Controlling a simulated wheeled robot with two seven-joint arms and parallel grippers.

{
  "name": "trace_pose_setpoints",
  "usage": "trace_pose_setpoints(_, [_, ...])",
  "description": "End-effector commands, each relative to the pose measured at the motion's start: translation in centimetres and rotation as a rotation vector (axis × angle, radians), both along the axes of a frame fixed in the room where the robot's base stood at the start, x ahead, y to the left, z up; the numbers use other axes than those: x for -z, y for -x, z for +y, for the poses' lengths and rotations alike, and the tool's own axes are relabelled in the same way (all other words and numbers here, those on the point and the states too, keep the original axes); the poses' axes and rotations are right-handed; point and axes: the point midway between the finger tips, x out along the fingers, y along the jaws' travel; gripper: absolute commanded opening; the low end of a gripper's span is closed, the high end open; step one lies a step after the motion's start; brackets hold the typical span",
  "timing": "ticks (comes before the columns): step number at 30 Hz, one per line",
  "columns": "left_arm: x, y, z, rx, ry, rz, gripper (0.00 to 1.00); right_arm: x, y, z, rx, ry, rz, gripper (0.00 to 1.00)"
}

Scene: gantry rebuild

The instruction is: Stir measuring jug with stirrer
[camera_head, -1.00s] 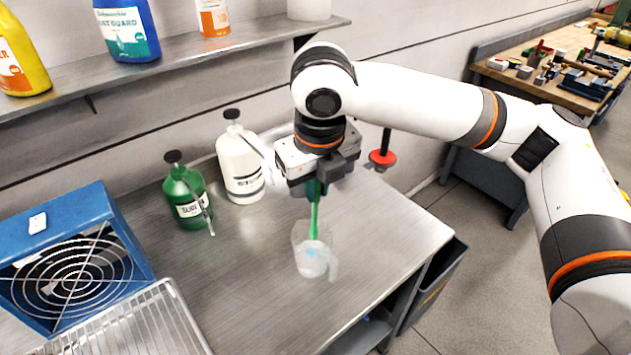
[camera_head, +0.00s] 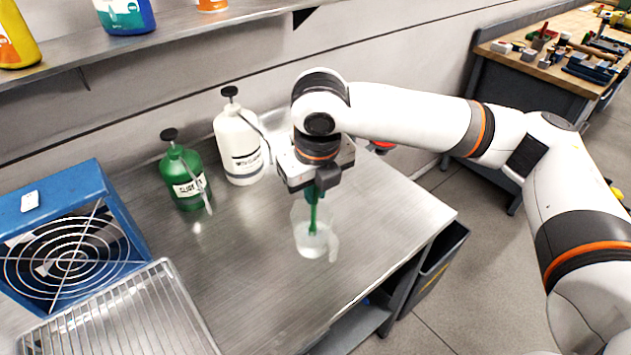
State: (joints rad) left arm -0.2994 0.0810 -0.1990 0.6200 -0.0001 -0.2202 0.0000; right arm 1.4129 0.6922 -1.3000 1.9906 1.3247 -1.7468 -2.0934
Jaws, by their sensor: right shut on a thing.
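The clear measuring jug (camera_head: 309,243) stands upright on the metal bench, with its handle to the right and some clear liquid in it. My right gripper (camera_head: 315,190) is above the jug, pointing down, and is shut on the green stirrer (camera_head: 312,219). The stirrer hangs nearly upright, and its lower end is inside the jug. The gripper hides the stirrer's upper part, and the fingers are partly hidden under the wrist. My left gripper is not in view.
A green pump bottle (camera_head: 186,177) and a white pump bottle (camera_head: 240,148) stand behind left of the jug. A blue fan unit (camera_head: 70,245) and a wire rack (camera_head: 125,318) are at the left. The metal bench (camera_head: 250,290) is clear in front. A shelf (camera_head: 180,35) with bottles runs above.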

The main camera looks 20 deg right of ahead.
Motion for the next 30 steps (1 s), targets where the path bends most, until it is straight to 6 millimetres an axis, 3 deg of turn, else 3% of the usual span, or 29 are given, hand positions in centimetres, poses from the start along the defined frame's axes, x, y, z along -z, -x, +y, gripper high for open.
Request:
trace_pose_setpoints(12, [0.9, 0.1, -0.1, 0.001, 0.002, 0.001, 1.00, 3.1, -0.6, -0.1, -0.001, 0.001, 0.002, 0.00])
trace_pose_setpoints(30, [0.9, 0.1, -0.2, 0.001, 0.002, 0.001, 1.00, 3.6, -0.7, -0.1, -0.001, 0.001, 0.000, 0.00])
